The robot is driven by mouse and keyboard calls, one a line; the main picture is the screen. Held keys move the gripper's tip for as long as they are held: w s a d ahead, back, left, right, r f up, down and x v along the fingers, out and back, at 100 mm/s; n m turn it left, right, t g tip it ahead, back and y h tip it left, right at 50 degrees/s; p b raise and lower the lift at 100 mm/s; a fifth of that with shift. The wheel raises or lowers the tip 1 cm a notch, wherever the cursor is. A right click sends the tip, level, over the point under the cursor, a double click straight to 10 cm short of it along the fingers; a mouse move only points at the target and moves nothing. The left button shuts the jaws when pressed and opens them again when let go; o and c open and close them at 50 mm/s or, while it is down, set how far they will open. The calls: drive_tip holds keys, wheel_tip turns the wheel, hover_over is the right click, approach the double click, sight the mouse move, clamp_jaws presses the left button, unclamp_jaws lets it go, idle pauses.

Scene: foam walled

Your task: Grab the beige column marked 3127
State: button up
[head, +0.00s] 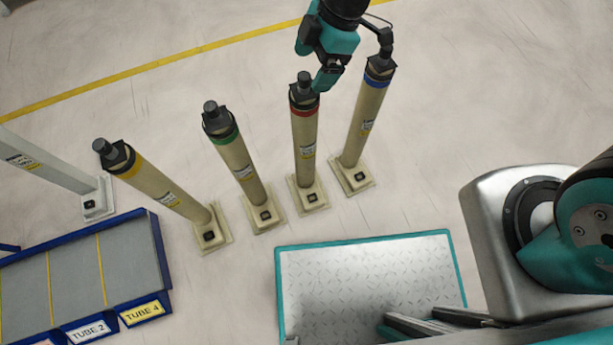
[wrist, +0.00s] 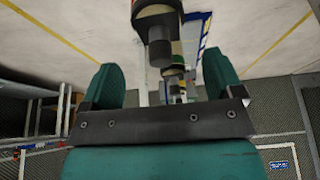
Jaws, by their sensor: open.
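Several beige columns stand in a row in the head view, with a yellow band (head: 165,190), a green band (head: 240,165), a red band (head: 305,140) and a blue band (head: 366,118). Each has a dark cap and a small label too small to read, so I cannot tell which is 3127. My gripper (head: 324,79) is up by the tops of the red-banded and blue-banded columns. In the wrist view my open gripper (wrist: 163,80) has a dark column cap (wrist: 160,48) ahead between its fingers, apparently the red-banded one. I cannot tell whether they touch.
A blue-framed rack (head: 75,270) labelled TUBE 2 and TUBE 4 is at lower left. A pale post (head: 45,172) leans in at far left. A teal-edged metal plate (head: 365,280) is in front. Other columns stand close on both sides; open floor lies behind.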

sight(306, 85)
drive_tip(key=x, duration=0.2)
drive_tip(key=b+x, duration=0.2)
drive_tip(key=x, duration=0.1)
drive_tip(key=shift+d+f, duration=0.15)
drive_tip(key=shift+f, duration=0.3)
drive_tip(key=shift+r, duration=0.1)
drive_tip(key=shift+c, duration=0.4)
clamp_jaws()
